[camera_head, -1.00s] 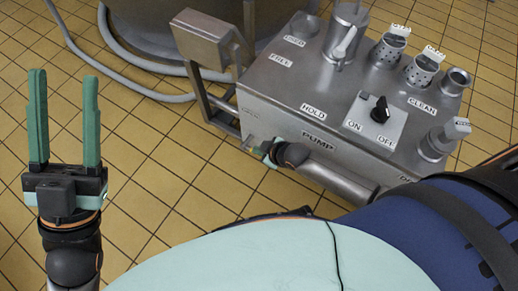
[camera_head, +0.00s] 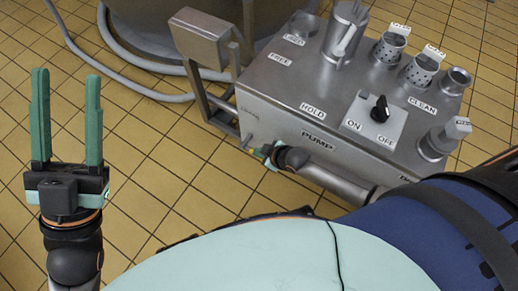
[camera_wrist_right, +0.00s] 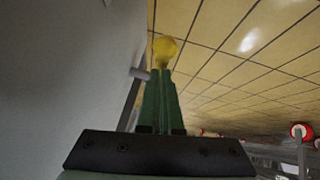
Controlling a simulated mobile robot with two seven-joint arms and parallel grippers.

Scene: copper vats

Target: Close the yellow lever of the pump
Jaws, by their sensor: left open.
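The pump (camera_head: 330,120) is a grey metal box with labels and fittings on top. Its yellow lever knob (camera_wrist_right: 165,48) shows in the right wrist view, right at the tips of my right gripper (camera_wrist_right: 161,75). The two green fingers are together there; I cannot tell whether they touch the knob or lie in front of it. In the head view the right gripper (camera_head: 268,152) is low at the pump's front left, mostly hidden by its own arm, and the lever is not visible. My left gripper (camera_head: 67,115) is open and empty over the floor at left.
A black ON/OFF knob (camera_head: 380,110) and several metal fittings are on the pump's top. A metal box on a stand (camera_head: 203,38) is at its left. A grey hose (camera_head: 120,78) lies by the vat (camera_head: 180,25). Tiled floor (camera_head: 180,180) is clear between the left gripper and the pump.

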